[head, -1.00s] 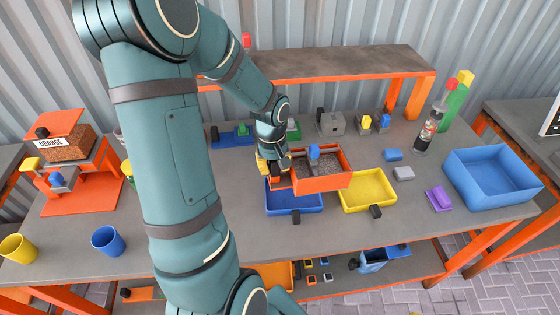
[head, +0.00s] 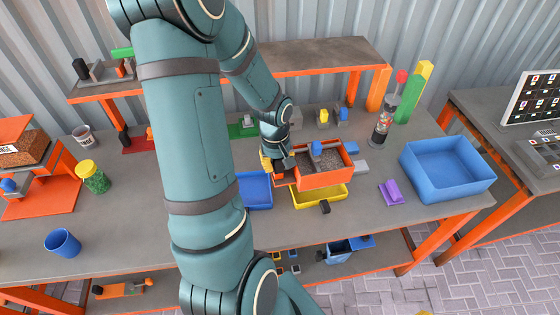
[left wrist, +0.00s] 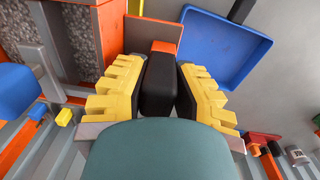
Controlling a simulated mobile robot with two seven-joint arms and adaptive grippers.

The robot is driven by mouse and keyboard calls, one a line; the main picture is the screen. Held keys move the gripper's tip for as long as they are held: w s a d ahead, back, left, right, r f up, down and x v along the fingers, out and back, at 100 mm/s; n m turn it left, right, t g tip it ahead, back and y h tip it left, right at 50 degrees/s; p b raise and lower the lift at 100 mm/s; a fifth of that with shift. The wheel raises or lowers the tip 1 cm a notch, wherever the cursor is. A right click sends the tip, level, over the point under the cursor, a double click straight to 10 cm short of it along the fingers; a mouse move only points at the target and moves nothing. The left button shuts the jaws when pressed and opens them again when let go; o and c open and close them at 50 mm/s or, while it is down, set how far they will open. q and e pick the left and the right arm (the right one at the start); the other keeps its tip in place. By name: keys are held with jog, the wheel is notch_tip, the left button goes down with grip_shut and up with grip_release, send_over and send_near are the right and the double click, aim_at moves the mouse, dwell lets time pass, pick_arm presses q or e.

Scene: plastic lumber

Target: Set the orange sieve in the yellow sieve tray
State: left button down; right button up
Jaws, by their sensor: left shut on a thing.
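The orange sieve (head: 325,180), with grey granular material and a blue block inside, is held just above the yellow sieve tray (head: 318,198). It covers much of the tray; only the tray's front wall and rim show clearly. I cannot tell whether they touch. My left gripper (head: 278,166) is at the sieve's left end, shut on its dark handle. In the left wrist view the yellow fingers (left wrist: 160,82) close around the black handle (left wrist: 157,88), and the sieve's orange wall (left wrist: 113,30) shows beyond. My right gripper is not in view.
A blue tray (head: 256,188) stands just left of the yellow tray. A purple block (head: 391,193) and a large blue bin (head: 445,165) are to the right. A bottle (head: 383,125) stands behind.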

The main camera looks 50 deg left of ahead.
aim_at(278, 178)
pick_arm(q)
jog(key=shift+s+f, duration=0.1)
jog(key=shift+f, duration=0.3)
jog(key=shift+f+b, duration=1.45)
jog(key=shift+f, duration=0.25)
jog(key=shift+f+b, duration=0.45)
jog(key=shift+b, duration=0.05)
jog(key=shift+f+b, duration=0.8)
jog(key=shift+b, duration=0.25)
dwell(0.3)
jog(key=c, duration=0.8)
grip_release()
jog(key=shift+c, duration=0.2)
notch_tip(278, 178, up, 12)
jog(key=shift+s, duration=0.15)
